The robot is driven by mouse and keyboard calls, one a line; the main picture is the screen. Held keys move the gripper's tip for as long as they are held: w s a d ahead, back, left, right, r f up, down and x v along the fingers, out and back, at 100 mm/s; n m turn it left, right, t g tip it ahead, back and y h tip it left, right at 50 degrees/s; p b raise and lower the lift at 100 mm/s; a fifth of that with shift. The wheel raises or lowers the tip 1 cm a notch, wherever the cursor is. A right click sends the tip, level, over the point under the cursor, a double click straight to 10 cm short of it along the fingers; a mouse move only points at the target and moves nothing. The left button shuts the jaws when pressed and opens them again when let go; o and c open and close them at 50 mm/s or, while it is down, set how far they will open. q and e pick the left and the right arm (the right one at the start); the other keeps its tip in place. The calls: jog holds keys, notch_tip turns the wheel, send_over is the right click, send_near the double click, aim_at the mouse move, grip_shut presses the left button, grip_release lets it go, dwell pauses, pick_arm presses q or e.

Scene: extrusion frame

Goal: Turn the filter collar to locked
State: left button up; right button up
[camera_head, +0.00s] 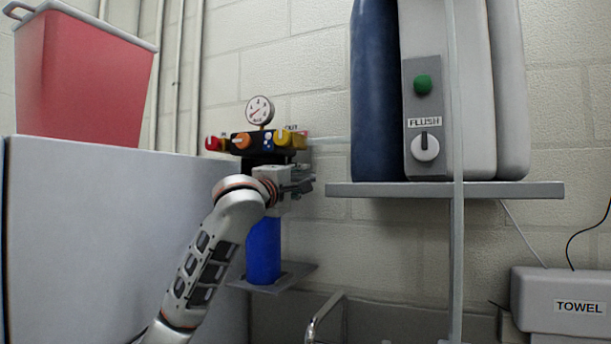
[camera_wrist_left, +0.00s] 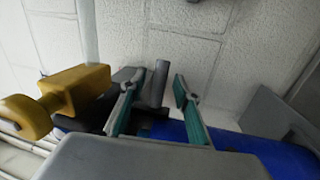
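The filter has a blue canister (camera_head: 263,250) hanging upright under a valve manifold; the canister also shows in the left wrist view (camera_wrist_left: 265,152). My left gripper (camera_head: 302,187) is at the top of the canister, just below the manifold, and its arm hides much of that area. In the left wrist view my left gripper (camera_wrist_left: 157,78) is open, its teal-padded fingers apart. A dark grey lug (camera_wrist_left: 157,84), seemingly the collar's, stands between the fingers. I cannot tell whether either finger touches it. The collar ring and any lock marks are mostly hidden. My right gripper is not in view.
A pressure gauge (camera_head: 260,110), an orange knob (camera_head: 242,141) and a yellow valve (camera_wrist_left: 78,88) sit close above the collar. A small shelf (camera_head: 298,272) lies under the canister. A grey cabinet (camera_head: 120,230) stands left; a wall shelf (camera_head: 445,190) and flush unit stand right.

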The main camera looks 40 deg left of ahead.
pick_arm(q)
jog(key=shift+x, duration=0.95)
jog(key=shift+w+a, duration=0.15)
jog(key=shift+w, duration=0.1)
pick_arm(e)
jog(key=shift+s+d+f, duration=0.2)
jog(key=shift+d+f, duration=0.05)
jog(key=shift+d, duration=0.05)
pick_arm(q)
grip_shut()
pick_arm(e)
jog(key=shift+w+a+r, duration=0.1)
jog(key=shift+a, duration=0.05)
